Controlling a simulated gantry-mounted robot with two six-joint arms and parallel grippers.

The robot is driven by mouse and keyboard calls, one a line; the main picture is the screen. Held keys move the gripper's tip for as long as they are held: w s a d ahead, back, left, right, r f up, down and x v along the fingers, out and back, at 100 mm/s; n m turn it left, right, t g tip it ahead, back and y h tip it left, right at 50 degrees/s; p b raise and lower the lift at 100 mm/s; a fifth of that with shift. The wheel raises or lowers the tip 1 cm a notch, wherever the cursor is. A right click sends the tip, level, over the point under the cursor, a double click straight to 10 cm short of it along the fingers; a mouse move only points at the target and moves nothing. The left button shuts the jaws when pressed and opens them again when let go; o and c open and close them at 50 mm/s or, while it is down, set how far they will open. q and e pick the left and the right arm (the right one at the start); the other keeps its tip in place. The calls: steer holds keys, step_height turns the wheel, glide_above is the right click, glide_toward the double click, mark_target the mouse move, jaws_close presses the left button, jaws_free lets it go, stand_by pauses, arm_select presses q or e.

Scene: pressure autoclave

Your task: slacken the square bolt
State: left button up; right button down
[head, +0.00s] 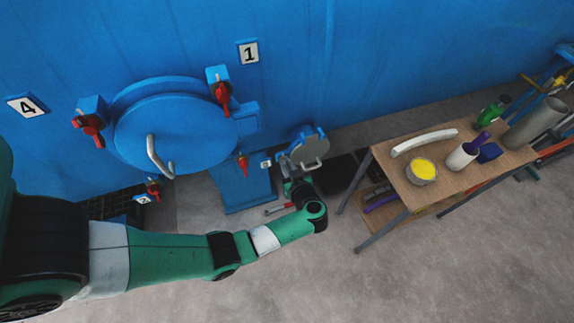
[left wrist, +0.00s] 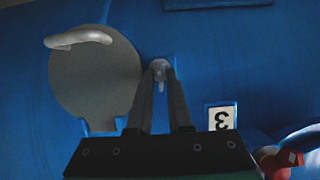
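The square bolt (left wrist: 160,69) is a small grey fitting on the blue wall beside a round grey cover in the left wrist view. My left gripper (left wrist: 161,82) points at it, with one dark finger on each side of it and the tips close to it. The gap looks about as wide as the bolt, and I cannot tell whether the fingers touch it. In the head view my left gripper (head: 292,182) is below the small grey hatch (head: 303,150), where the bolt and fingertips are hidden. My right gripper is in neither view.
The cover has a pale handle (left wrist: 78,38). A label 3 (left wrist: 222,117) and a red-handled valve (left wrist: 277,160) are right of my fingers. A large blue door (head: 175,132) is left of the hatch. A wooden table (head: 425,196) with several objects stands right.

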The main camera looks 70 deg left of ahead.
arm_select(q)
jaws_close()
steer(key=p, duration=0.1)
steer(key=n+t+p, duration=0.1)
steer(key=p, duration=0.1)
steer(key=shift+s+r+n, duration=0.2)
steer(key=shift+n, duration=0.1)
steer(key=shift+s+n+t+p, duration=0.1)
steer(key=shift+n+t+p, duration=0.4)
steer(key=shift+n+t, duration=0.1)
steer(key=shift+s+f+n+t+y+b, duration=0.1)
steer(key=shift+f+n+t+y+b, duration=0.8)
steer(key=shift+n+b, duration=3.2)
steer(key=shift+w+f+n+t+y+b, duration=0.2)
steer(key=shift+n+y+b, duration=1.35)
steer(key=shift+n+b, duration=2.55)
steer(key=shift+s+f+n+t+y+b, duration=0.35)
steer(key=shift+n+y+b, duration=0.9)
steer(key=shift+n+b, duration=2.85)
steer(key=shift+w+f, duration=0.15)
steer(key=shift+f, duration=0.1)
